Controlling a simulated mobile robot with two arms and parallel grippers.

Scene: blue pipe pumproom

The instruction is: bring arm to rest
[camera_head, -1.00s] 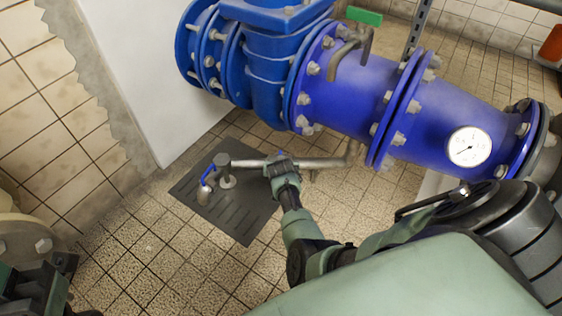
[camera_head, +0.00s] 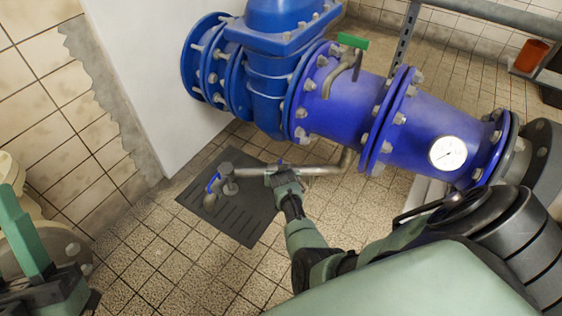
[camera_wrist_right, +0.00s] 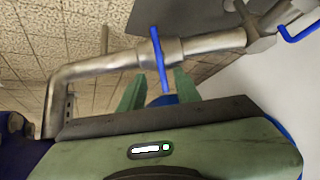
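My right gripper (camera_head: 281,174) is at a thin metal pipe (camera_head: 322,170) below the big blue pipe. In the right wrist view its two green fingers (camera_wrist_right: 158,88) stand apart. A blue valve handle (camera_wrist_right: 161,60) on the pipe (camera_wrist_right: 205,43) shows between them, with a gap on both sides; whether they touch the pipe is unclear. Green and dark parts of my left arm (camera_head: 28,240) show at the lower left edge of the head view. The left fingertips cannot be made out clearly.
A large blue pipe (camera_head: 345,100) with bolted flanges and a gauge (camera_head: 447,153) crosses above. A tap with a blue lever (camera_head: 213,184) stands over a dark floor grate (camera_head: 235,215). A white wall (camera_head: 160,75) is behind left. Tiled floor (camera_head: 180,250) in front is clear.

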